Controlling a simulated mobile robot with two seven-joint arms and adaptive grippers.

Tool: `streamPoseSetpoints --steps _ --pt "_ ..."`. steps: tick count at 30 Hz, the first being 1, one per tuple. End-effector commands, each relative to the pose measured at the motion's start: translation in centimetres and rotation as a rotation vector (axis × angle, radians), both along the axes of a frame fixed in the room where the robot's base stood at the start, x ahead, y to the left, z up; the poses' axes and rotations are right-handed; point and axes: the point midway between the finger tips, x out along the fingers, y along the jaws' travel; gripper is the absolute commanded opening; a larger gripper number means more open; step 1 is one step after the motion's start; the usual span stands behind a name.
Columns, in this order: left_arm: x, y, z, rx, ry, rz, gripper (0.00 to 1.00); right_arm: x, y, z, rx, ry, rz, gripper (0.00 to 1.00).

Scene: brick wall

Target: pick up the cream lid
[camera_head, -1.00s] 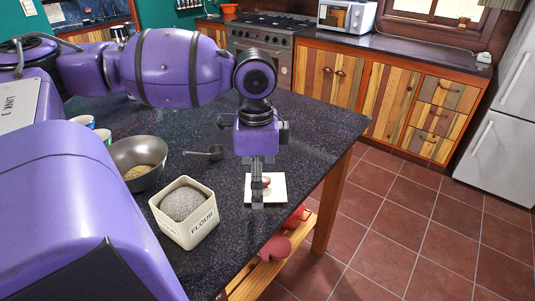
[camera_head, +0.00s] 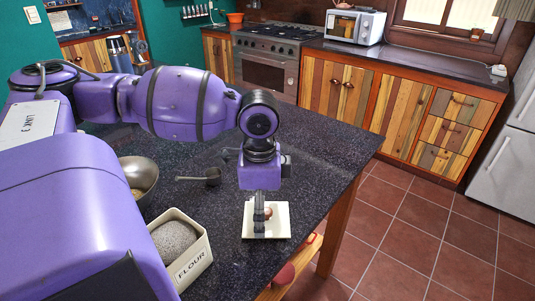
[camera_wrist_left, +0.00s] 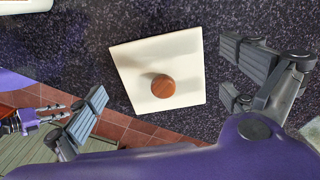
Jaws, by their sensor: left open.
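The cream lid (camera_head: 281,221) is a flat square with a round brown knob (camera_wrist_left: 163,86). It lies on the dark speckled counter near the counter's edge, and it also shows in the left wrist view (camera_wrist_left: 185,50). My left gripper (camera_head: 259,226) points down over the lid, open, with its fingers partly covering the knob in the head view. In the left wrist view its two fingers (camera_wrist_left: 165,92) are spread on either side of the lid, and nothing is between them but the view of the knob. A purple arm end with thin fingers, apparently my right gripper (camera_wrist_left: 48,113), shows far below at the left.
A cream flour tin (camera_head: 188,262) stands left of the lid, with a metal bowl (camera_head: 145,183) behind it. A dark scoop (camera_head: 205,177) lies behind the lid. Red items (camera_head: 284,274) sit on a wooden shelf under the counter. The counter (camera_head: 320,150) behind the lid is clear.

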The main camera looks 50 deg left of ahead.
Motion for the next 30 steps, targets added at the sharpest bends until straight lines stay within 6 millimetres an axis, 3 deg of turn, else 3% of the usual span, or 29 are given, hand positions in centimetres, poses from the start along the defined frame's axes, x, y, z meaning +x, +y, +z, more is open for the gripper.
streamPoseSetpoints --steps 3,11,25,30 --pt "0.0 0.0 -1.4 -0.002 0.001 0.001 1.0 0.2 0.1 -0.2 0.0 -0.002 0.003 0.24" --pt "0.1 0.0 -1.5 0.0 -0.003 0.001 1.0 1.4 0.4 0.2 0.006 -0.023 0.004 0.24" --pt "0.1 0.1 -1.6 0.001 -0.001 0.002 0.4 0.8 0.3 0.0 0.005 -0.014 0.001 0.24" --pt "0.0 0.1 -1.7 0.001 0.001 0.004 0.32 0.6 0.3 -0.1 0.004 -0.01 0.0 0.24"
